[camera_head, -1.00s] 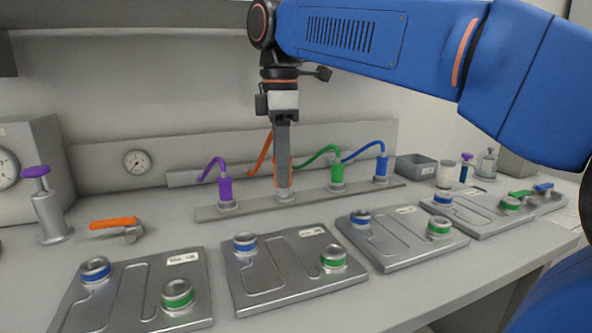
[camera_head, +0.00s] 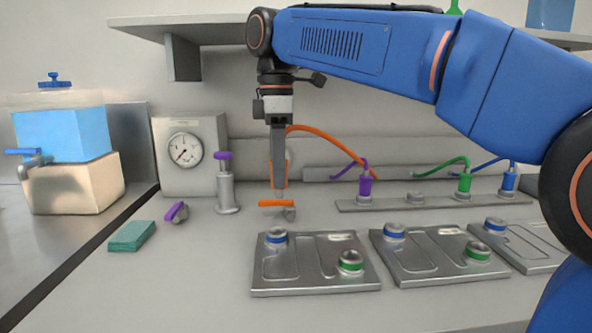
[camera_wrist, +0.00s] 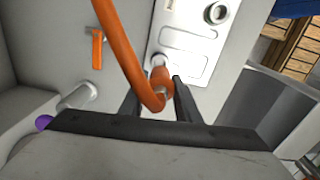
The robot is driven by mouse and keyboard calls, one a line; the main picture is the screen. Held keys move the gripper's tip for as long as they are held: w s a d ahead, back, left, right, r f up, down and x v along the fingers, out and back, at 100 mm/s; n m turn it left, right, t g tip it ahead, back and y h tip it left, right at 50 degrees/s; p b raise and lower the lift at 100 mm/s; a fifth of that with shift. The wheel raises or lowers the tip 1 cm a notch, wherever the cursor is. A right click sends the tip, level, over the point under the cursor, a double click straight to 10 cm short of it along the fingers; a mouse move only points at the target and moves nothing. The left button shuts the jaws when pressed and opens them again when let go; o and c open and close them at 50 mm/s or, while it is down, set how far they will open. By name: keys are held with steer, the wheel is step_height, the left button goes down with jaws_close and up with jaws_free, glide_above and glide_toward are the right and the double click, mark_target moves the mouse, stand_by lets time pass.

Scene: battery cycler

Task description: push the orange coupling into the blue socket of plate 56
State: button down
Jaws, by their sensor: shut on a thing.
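My gripper (camera_head: 279,186) is shut on the orange coupling (camera_head: 288,164), which hangs upright above the bench. An orange hose (camera_head: 325,136) arcs from it to the right. In the wrist view the orange coupling (camera_wrist: 161,77) sits between the fingers of my gripper (camera_wrist: 157,98), apart from any socket there. Three plates lie on the bench; their labels are too small to read, so I cannot tell which is plate 56. The left plate (camera_head: 310,277) has a blue socket (camera_head: 276,236) and a green one. The middle plate's blue socket (camera_head: 394,231) and the right plate's blue socket (camera_head: 495,224) are empty.
A valve with an orange handle (camera_head: 276,204) lies just below my gripper. The rack (camera_head: 435,203) at the back right holds purple, green and blue couplings. A purple-topped cylinder (camera_head: 226,190) and green sponge (camera_head: 131,236) stand left. The front bench is clear.

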steer(key=shift+a+f, duration=0.15)
steer(key=shift+a, duration=0.3)
steer(key=shift+f, duration=3.05)
steer(key=shift+f, duration=1.75)
steer(key=c, duration=1.3)
jaws_free()
steer(key=shift+o, duration=0.9)
steer(key=shift+o, duration=1.4)
steer(key=shift+r, duration=0.15)
